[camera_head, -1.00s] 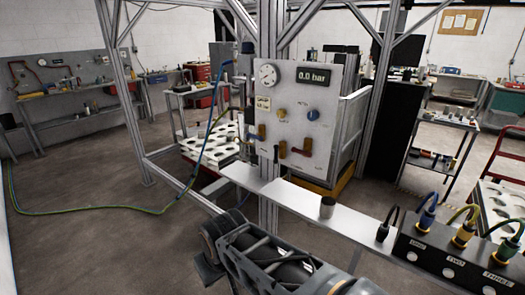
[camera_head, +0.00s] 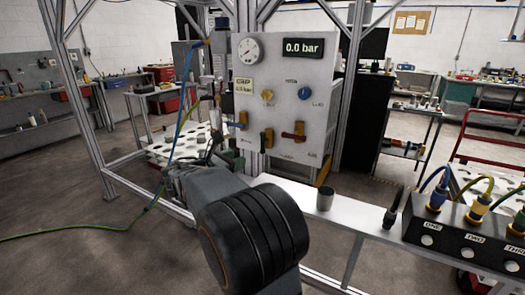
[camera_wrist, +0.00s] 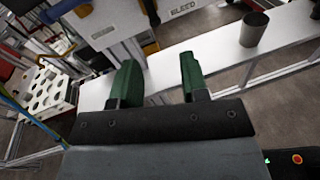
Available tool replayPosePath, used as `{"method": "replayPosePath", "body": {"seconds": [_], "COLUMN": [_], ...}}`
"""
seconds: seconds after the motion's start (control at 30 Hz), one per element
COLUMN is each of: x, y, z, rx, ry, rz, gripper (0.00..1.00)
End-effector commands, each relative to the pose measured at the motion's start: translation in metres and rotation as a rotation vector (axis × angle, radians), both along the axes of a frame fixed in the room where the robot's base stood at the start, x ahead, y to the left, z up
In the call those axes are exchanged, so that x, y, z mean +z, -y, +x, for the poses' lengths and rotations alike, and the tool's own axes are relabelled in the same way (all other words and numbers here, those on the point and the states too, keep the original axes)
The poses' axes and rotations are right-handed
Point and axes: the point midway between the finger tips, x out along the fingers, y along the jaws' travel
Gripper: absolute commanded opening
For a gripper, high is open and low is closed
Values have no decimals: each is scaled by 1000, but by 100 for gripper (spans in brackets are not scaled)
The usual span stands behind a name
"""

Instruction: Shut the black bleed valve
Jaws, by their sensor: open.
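The black bleed valve handle (camera_head: 262,142) sits low on the grey panel, pointing roughly up and down across a yellow valve body. In the wrist view the black handle (camera_wrist: 150,10) is at the top edge, beside a label reading BLEED. My gripper (camera_wrist: 157,80) has two green fingers, apart with nothing between them. It is below and in front of the panel, clear of the handle. In the head view my gripper (camera_head: 228,160) is mostly hidden behind my arm, with only some green showing.
A metal cup (camera_head: 325,198) stands on the white shelf (camera_head: 350,214). A socket box with cables is at right.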

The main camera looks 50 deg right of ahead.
Motion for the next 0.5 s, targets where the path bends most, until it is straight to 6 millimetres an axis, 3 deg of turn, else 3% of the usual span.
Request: {"method": "replayPosePath", "body": {"seconds": [0.27, 0.5], "x": [8, 9], "y": [30, 76], "z": [15, 16], "rx": [6, 5], "ry": [-111, -111], "rz": [-127, -126], "gripper": [41, 41]}}
